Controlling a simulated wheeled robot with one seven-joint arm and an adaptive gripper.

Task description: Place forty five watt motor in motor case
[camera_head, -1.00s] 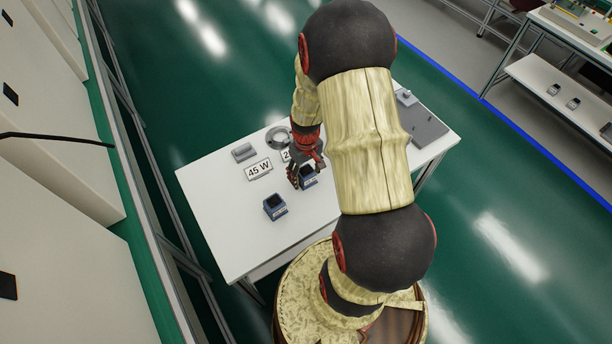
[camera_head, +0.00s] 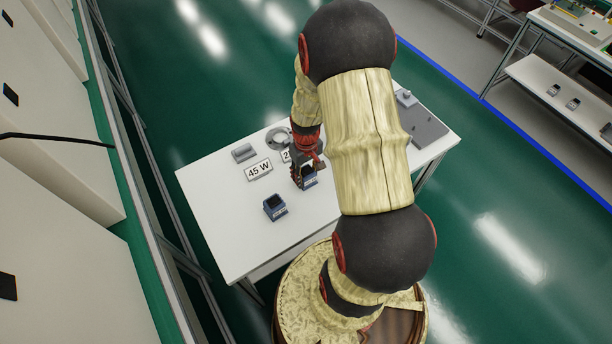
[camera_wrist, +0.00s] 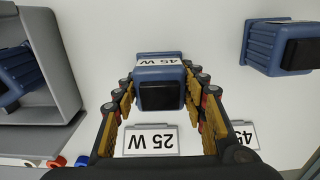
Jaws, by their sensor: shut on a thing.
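My gripper (camera_wrist: 160,90) is shut on a blue motor (camera_wrist: 160,97) with a dark square face and a 45 W label on its far side. The fingers press on its left and right sides. In the head view my gripper (camera_head: 303,174) and the held motor (camera_head: 310,182) are at the middle of the white table; I cannot tell if the motor is lifted. A second blue motor (camera_head: 275,207) stands apart to the left, also in the wrist view (camera_wrist: 285,45). A grey open case (camera_wrist: 62,60) with a blue motor (camera_wrist: 18,75) inside shows at the wrist view's left; my arm hides it in the head view.
A 45 W sign (camera_head: 258,169) and a partly hidden 25 W sign (camera_wrist: 150,140) stand on the white table (camera_head: 215,190). A small grey block (camera_head: 243,152), a grey round part (camera_head: 278,138) and a flat grey plate (camera_head: 425,125) lie farther back. The table's left front is clear.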

